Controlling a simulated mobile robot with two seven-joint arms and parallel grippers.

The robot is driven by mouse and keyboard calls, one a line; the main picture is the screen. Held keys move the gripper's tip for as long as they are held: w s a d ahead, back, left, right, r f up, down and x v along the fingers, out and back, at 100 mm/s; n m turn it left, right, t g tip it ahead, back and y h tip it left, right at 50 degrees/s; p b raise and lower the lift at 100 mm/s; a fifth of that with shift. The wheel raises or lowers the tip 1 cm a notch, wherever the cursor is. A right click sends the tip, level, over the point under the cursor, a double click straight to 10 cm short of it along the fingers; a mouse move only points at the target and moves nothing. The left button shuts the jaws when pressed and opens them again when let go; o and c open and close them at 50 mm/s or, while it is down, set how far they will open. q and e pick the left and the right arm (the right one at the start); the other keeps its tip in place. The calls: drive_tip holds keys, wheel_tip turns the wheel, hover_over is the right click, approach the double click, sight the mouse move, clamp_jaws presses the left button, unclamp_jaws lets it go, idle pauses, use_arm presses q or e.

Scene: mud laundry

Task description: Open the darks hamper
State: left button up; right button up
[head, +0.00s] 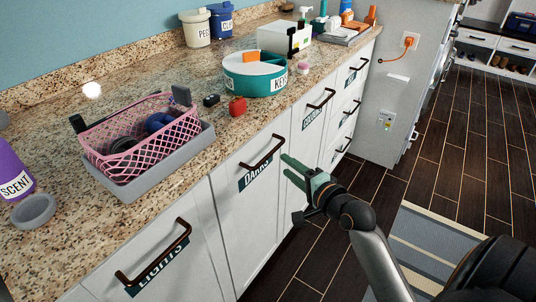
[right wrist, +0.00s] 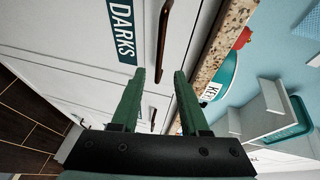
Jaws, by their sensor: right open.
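The darks hamper (head: 245,220) is a white front under the counter, flush with its neighbours and closed. Its dark label (head: 255,176) reads DARKS and also shows in the right wrist view (right wrist: 122,30). Its dark bar handle (head: 262,151) is near the top edge; in the right wrist view the handle (right wrist: 164,25) lies beyond the fingertips, roughly in line with the gap between them. My right gripper (head: 286,166) has green fingers, open and empty, just right of the handle. In the right wrist view the gripper (right wrist: 158,74) shows nothing between its fingers. My left gripper is not in view.
The lights front (head: 155,255) is to the left; the colours front (head: 312,115) and drawers are to the right. The granite counter (head: 215,190) overhangs, holding a pink basket (head: 140,140) and a teal keys tray (head: 255,78). The wood floor (head: 310,250) beside the cabinets is clear.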

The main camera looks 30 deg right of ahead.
sight(270, 152)
drive_tip(key=w, duration=0.3)
drive_tip(key=w+f+b, duration=0.1)
drive_tip(key=w, duration=0.5)
drive_tip(key=shift+f+b, duration=0.35)
drive_tip(key=shift+f, duration=0.05)
clamp_jaws()
idle(0.9)
